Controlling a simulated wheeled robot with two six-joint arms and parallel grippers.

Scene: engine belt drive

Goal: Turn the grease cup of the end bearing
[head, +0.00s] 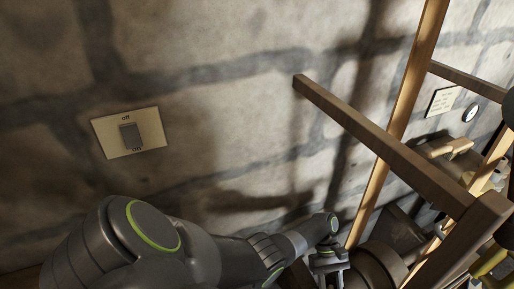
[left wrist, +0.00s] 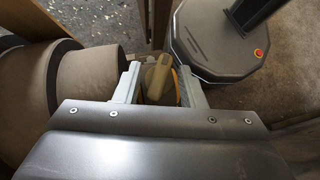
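My left arm comes in from the lower left in the head view and reaches right, and its gripper (head: 328,268) is beside dark round machinery at the bottom. In the left wrist view the two fingers of this gripper (left wrist: 163,88) are apart. A brownish-yellow part (left wrist: 158,78) with an orange edge shows between and beyond the fingers. It may be the grease cup of the end bearing, but I cannot tell for sure. I cannot tell whether a finger touches it. My right gripper is not in view.
A large brown drum or pulley (left wrist: 85,80) is close on the left of the gripper in the left wrist view. A wooden frame (head: 385,150) crosses the right of the head view.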

